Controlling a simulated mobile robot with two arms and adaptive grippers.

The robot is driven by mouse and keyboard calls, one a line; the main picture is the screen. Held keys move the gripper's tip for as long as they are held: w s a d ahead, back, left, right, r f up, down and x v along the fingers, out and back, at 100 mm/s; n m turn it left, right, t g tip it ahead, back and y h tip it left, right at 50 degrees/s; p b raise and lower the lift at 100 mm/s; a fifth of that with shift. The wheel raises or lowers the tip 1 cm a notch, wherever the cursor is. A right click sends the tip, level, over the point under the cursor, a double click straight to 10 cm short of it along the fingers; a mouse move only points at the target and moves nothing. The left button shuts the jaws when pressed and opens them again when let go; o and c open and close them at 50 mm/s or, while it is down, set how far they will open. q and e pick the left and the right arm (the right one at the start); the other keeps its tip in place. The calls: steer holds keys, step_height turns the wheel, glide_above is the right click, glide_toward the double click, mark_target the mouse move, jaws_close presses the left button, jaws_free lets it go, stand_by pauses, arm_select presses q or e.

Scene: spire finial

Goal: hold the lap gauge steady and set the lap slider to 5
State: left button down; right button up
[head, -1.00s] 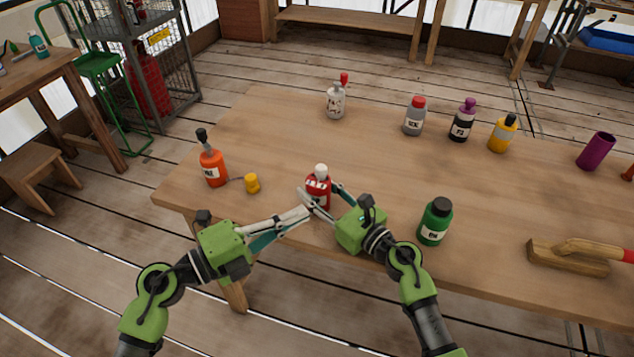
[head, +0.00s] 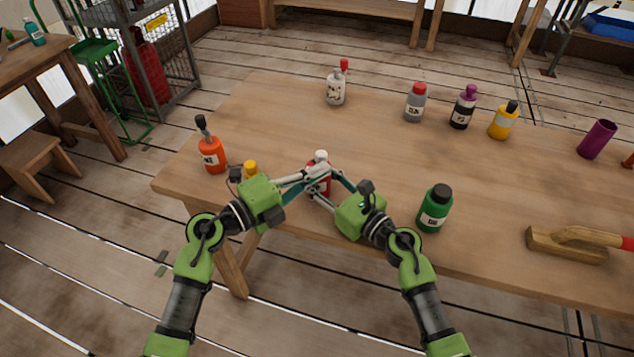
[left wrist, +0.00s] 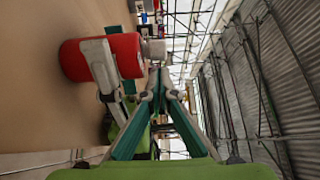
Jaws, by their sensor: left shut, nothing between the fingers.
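A red bottle (head: 321,189) with a white cap (head: 320,157) stands near the front edge of the table, partly hidden by my grippers. My right gripper (head: 319,184) has its fingers on either side of the bottle's body. In the left wrist view, one of its fingers lies against the red bottle (left wrist: 75,60). My left gripper (head: 322,170) is shut and empty, with its tips close to the white cap; I cannot tell whether they touch. Its closed fingers show in the left wrist view (left wrist: 157,82) beside the cap. I cannot make out a lap gauge or a slider.
An orange bottle (head: 212,156) and a yellow piece (head: 250,168) are left of my grippers; a green bottle (head: 434,210) is to the right. Several bottles stand farther back. A wooden brush-like tool (head: 565,246) lies at right. The table's middle (head: 290,120) is clear.

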arm_select(q)
steer(key=shift+w+a, duration=0.1)
steer(key=shift+w, duration=0.2)
